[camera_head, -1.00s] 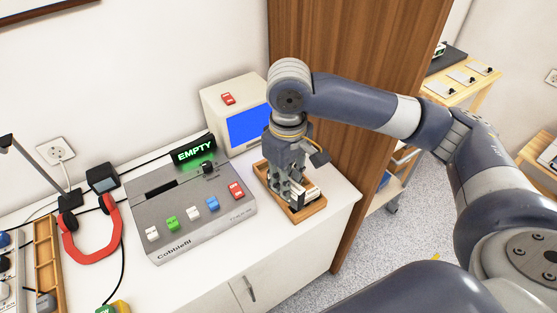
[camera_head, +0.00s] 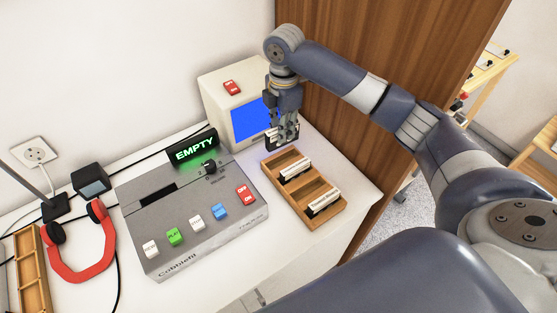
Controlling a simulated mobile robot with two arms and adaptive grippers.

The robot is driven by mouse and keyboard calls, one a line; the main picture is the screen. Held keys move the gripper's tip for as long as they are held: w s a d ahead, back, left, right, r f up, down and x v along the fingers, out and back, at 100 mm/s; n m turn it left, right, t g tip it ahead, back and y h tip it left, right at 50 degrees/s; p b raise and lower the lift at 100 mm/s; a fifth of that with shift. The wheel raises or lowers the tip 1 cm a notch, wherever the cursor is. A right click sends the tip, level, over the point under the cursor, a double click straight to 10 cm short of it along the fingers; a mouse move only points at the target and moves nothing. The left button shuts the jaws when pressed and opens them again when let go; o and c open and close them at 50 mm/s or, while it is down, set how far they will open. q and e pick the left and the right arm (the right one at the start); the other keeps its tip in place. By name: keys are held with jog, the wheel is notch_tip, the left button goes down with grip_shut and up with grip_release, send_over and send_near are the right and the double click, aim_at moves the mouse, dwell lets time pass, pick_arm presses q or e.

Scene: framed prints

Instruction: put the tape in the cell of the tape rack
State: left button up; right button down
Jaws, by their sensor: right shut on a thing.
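My right gripper (camera_head: 283,128) is shut on a tape (camera_head: 284,141), a small dark piece mostly hidden by the fingers. It holds the tape just above and behind the far end of a wooden tray (camera_head: 335,214). Two white-and-black tapes stand in that tray: one tape (camera_head: 296,170) in the middle and another tape (camera_head: 324,203) towards the near end. At the left edge is a long wooden rack (camera_head: 31,270) with several cells; those that show look empty. I cannot tell which wooden holder is the tape rack. My left gripper is out of view.
A grey tape machine (camera_head: 190,245) with coloured keys and a dark slot stands between the holders, under a green "EMPTY" sign (camera_head: 195,149). A blue-screened monitor (camera_head: 222,103) is behind. Red headphones (camera_head: 82,272) lie left. A brown wooden panel (camera_head: 345,150) borders the counter.

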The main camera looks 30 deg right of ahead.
aim_at(283, 153)
jog(key=shift+w+d+f, duration=0.15)
jog(key=shift+w+f, duration=0.05)
jog(key=shift+f+n, duration=0.2)
jog(key=shift+n, duration=0.1)
notch_tip(283, 153, down, 10)
jog(key=shift+d+r+p, duration=0.1)
jog(key=shift+r+p, duration=0.1)
jog(key=shift+p, duration=0.3)
jog(key=shift+f, duration=0.15)
jog(key=c, duration=1.5)
grip_release()
notch_tip(283, 153, up, 12)
jog(key=shift+r+b, duration=0.2)
jog(key=shift+b, duration=0.25)
